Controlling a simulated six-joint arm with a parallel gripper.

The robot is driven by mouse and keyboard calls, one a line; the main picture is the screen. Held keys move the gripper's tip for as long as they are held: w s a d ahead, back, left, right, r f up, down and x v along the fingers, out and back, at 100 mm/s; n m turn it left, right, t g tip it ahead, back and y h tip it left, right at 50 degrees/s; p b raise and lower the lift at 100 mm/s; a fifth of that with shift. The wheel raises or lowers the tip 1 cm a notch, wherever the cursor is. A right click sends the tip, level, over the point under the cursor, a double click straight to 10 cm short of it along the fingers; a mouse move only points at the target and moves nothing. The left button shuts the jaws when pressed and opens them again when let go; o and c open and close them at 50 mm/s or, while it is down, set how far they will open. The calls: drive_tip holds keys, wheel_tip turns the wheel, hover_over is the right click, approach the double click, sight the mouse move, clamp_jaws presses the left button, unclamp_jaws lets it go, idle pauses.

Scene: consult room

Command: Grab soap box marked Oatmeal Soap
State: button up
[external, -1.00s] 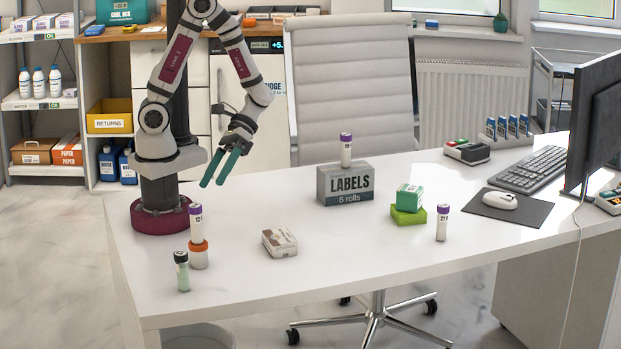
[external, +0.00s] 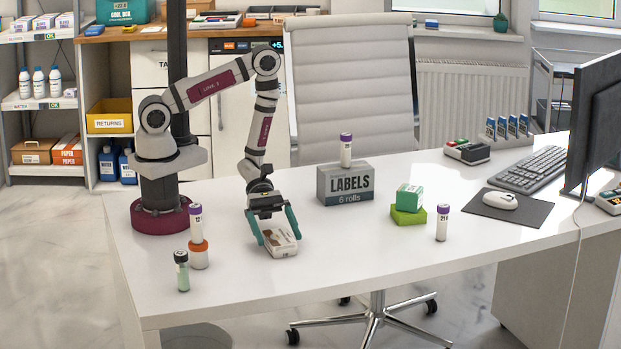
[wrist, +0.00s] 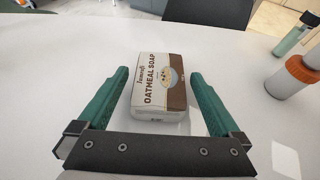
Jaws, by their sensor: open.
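The soap box (external: 281,241) lies flat on the white desk, near the front left. In the wrist view the soap box (wrist: 158,85) is white and brown and reads "Oatmeal Soap". My gripper (external: 277,231) is low over the desk with its green fingers pointing down. In the wrist view my gripper (wrist: 160,100) is open, with one finger on each side of the box. A gap shows between each finger and the box there, so it is around the box and not closed on it.
Left of the box stand a purple-capped vial (external: 196,222) on an orange-topped container (external: 199,255) and a dark-capped green vial (external: 182,272). A labels box (external: 345,186), a green carton (external: 409,197) and another vial (external: 442,223) stand to the right.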

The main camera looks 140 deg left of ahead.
sight(278, 234)
drive_tip(key=x, duration=0.3)
drive_tip(key=c, duration=1.3)
